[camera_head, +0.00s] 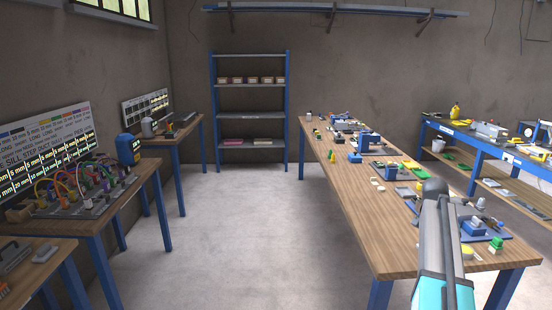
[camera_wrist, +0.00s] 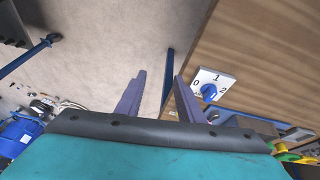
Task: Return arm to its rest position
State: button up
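My gripper (camera_wrist: 160,76) shows in the wrist view as two purple-grey fingers, apart, with nothing between them. It is open and hangs over the edge of a wooden table. A white switch plate (camera_wrist: 222,78) marked 0, 1 and 2, with a blue rotary knob (camera_wrist: 210,92), is just right of the right finger; I cannot tell the distance. In the head view my arm reaches up from the bottom right over the near end of the long wooden table (camera_head: 385,256). My gripper cannot be made out there.
The long table carries several small devices and parts, including a blue device (camera_head: 472,229) by my arm. A blue-framed shelf (camera_head: 250,114) stands at the back. Tables with a cable panel (camera_head: 72,208) line the left. The grey floor between is clear.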

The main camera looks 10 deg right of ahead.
jog(key=s+a+f+n+g+y, duration=0.1)
jog(key=s+a+f+n, duration=0.2)
jog(key=a+f, duration=0.7)
jog(key=s+a+f+n+y, duration=0.1)
jog(key=s+a+f+n, duration=0.15)
jog(key=a+f, duration=0.7)
jog(key=s+a+f+n+g+y, duration=0.15)
jog(key=a+f+n, duration=0.4)
jog(key=f, duration=0.75)
jog(key=s+a+f+n+g, duration=0.1)
jog(key=s+a+f+n, duration=0.1)
jog(key=s+a+f, duration=0.4)
jog(key=s+a+f+n+g, duration=0.1)
jog(key=s+a+f, duration=0.4)
jog(key=s, duration=0.8)
jog(key=s+a+f+n+g, duration=0.1)
jog(key=s+a+f+n, duration=0.2)
jog(key=s+a+f, duration=0.3)
jog(key=s+a, duration=0.3)
jog(key=s, duration=0.1)
jog(key=shift+s+a+f+n, duration=0.2)
jog(key=shift+a+f+n, duration=0.1)
jog(key=shift+f, duration=0.05)
jog(key=shift+y, duration=0.25)
